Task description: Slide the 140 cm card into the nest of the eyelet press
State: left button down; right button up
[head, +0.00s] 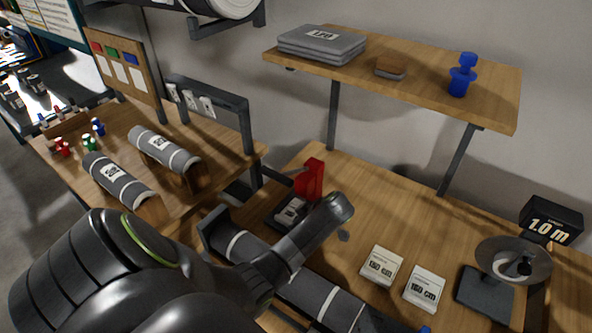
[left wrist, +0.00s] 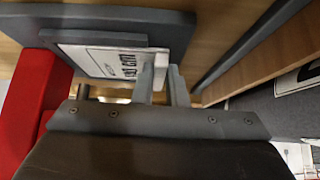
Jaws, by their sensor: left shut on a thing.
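The eyelet press has a red upright body (head: 310,179) and a dark base (head: 272,222) on the right-hand bench. The white 140 cm card (head: 290,209) lies over that base, in front of the red body. In the left wrist view the card (left wrist: 100,62) shows its print upside down against the dark plate (left wrist: 105,18). The red body (left wrist: 38,95) is at the left there. My left gripper (left wrist: 162,84) is shut on the card's near edge. Whether the card is fully seated in the nest cannot be told. My right gripper is in neither view.
Two more white cards (head: 381,266) (head: 425,288) lie right of the press. A long grey roll (head: 325,296) lies along the bench front, under my arm. A shelf (head: 420,88) overhangs the back. A round-disc stand (head: 487,287) is at right.

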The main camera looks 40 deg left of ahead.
pick_arm(q)
jog(key=c, duration=1.4)
grip_release()
jog(key=shift+p+v, duration=1.55)
jog(key=shift+v, duration=7.2)
jog(key=shift+s+a+f, duration=0.1)
jog(key=shift+a, duration=0.05)
